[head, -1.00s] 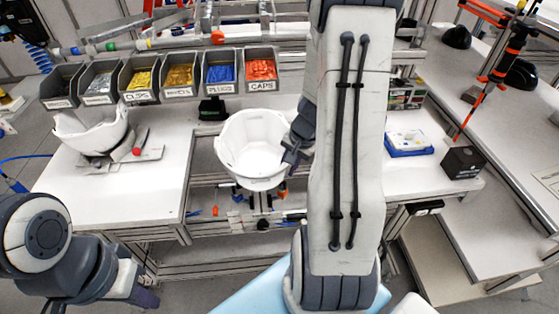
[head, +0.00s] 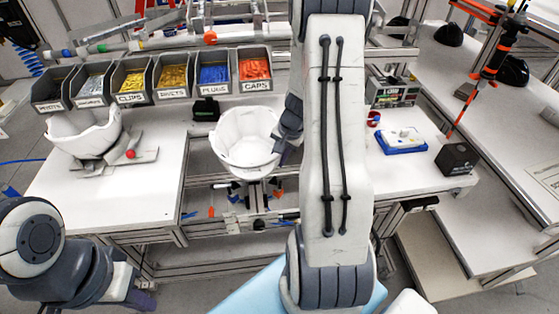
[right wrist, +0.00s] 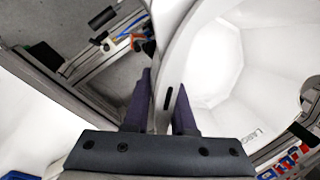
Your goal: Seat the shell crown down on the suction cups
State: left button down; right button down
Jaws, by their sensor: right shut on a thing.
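The white helmet shell (head: 246,138) hangs open side up, with its hollow inside showing. My right gripper (head: 283,146) is shut on the right side of its rim. In the right wrist view the two dark fingers (right wrist: 160,112) straddle the wall of the shell (right wrist: 215,75). The shell is over the gap in the bench, above a fixture with orange and blue parts (head: 250,193). The suction cups cannot be made out clearly; the shell covers part of the fixture. My left gripper (head: 143,299) is low at the left, away from the shell, its fingers hardly visible.
A second white shell (head: 85,135) rests on a metal stand with a red knob (head: 130,154) at the left. Labelled part bins (head: 213,75) line the back. A blue tray (head: 404,141) and black box (head: 456,158) stand at the right.

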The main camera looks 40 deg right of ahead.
jog(key=shift+w+d+f, duration=0.15)
jog(key=shift+w+d, duration=0.1)
jog(key=shift+w, duration=0.2)
notch_tip(320, 180, down, 4)
jog(key=b, duration=0.4)
jog(key=c, duration=0.7)
grip_release()
jog(key=shift+s, duration=0.1)
jog(key=shift+o, duration=0.2)
jog(key=v, duration=1)
jog(key=shift+r, duration=0.25)
